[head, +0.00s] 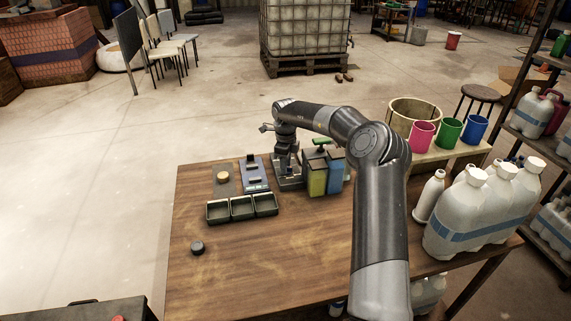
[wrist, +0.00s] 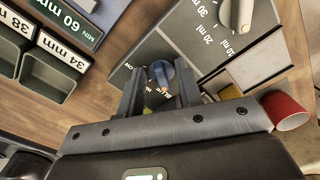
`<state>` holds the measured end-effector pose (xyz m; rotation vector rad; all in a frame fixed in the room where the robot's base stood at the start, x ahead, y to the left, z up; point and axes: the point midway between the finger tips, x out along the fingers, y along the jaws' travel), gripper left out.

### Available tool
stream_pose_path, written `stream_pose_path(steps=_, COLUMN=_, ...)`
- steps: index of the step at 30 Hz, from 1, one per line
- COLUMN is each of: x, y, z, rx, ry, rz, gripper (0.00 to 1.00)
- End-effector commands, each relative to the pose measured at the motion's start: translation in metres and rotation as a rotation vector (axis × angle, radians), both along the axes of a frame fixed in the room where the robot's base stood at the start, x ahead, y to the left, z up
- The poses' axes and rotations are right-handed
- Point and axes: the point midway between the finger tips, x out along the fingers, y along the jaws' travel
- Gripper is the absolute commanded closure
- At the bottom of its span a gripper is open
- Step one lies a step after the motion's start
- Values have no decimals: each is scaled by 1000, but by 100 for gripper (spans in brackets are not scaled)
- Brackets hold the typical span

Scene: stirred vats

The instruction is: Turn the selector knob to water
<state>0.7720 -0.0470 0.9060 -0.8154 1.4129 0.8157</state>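In the head view my gripper (head: 287,160) is over the panel at the table's back, and the arm hides the knob.
Beside the knob is a dial marked in ml with a cream lever (wrist: 241,14). Yellow-green (head: 317,178) and blue (head: 336,172) containers stand right of my gripper. Dark trays (head: 241,208) and a blue panel (head: 254,175) lie left. The table's front left is mostly clear.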

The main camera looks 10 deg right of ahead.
Motion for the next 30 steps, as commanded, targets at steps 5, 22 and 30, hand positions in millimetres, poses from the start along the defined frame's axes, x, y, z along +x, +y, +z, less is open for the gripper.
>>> stream_pose_path(steps=5, x=0, y=0, z=0, rx=0, ry=0, rz=0, gripper=74)
stream_pose_path(steps=22, x=0, y=0, z=1, rx=-1, ry=-1, rz=-3, gripper=100)
stream_pose_path(steps=30, x=1, y=0, z=1, rx=0, ry=-1, rz=-77, gripper=100)
